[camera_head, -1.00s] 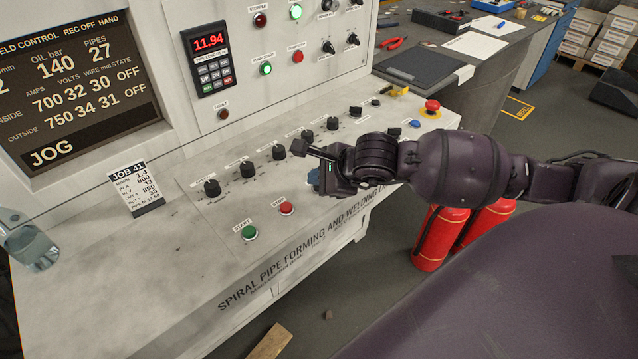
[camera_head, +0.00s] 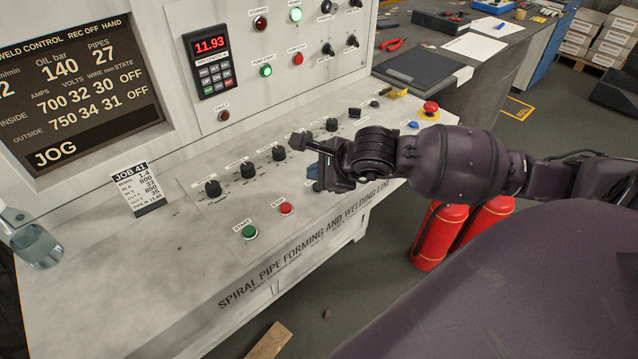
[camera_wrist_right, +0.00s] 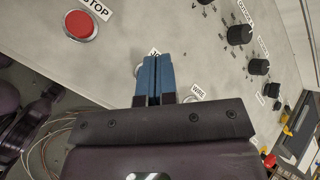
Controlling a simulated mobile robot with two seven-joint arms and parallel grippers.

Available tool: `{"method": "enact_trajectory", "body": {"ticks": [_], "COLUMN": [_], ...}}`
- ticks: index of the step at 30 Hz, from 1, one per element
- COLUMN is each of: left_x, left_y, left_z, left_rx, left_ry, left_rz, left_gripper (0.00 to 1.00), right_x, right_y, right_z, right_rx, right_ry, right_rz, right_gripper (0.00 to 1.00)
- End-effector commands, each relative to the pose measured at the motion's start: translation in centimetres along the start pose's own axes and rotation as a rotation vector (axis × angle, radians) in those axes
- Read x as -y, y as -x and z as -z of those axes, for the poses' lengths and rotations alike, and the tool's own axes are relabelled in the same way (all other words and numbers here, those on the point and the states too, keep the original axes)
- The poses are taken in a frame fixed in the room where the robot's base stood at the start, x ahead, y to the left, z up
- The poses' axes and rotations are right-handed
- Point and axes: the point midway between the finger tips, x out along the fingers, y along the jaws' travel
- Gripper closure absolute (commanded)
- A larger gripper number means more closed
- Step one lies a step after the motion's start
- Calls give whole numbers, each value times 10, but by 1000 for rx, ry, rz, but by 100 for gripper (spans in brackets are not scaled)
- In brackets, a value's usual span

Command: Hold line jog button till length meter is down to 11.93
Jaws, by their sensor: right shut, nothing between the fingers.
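The length meter (camera_head: 210,46) is a red digital display on the upright panel in the head view and reads 11.93. My right gripper (camera_wrist_right: 153,80) is shut and empty, its blue fingertips pointing at the desk. In the head view my right gripper (camera_head: 314,172) is over the front of the desk, right of the red stop button (camera_head: 286,208). I cannot tell whether the fingertips touch the button. My left gripper is not in view.
A green start button (camera_head: 249,231) and a row of black knobs (camera_head: 213,188) are on the desk. A job card (camera_head: 140,190) stands at the left. A red emergency button (camera_head: 430,107) is at the far right. The screen (camera_head: 75,85) reads JOG.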

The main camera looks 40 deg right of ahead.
Motion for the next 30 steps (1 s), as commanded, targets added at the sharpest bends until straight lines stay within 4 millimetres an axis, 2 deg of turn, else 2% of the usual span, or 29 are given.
{"method": "enact_trajectory", "body": {"ticks": [11,30], "left_x": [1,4], "left_y": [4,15], "left_z": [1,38], "left_rx": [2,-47], "left_ry": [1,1], "left_rz": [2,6], "left_gripper": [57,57], "right_x": [3,26], "right_y": [4,35], "right_z": [-3,-26], "right_rx": [2,1], "right_ry": [0,1], "right_rz": [1,1], "right_gripper": [100,100]}}
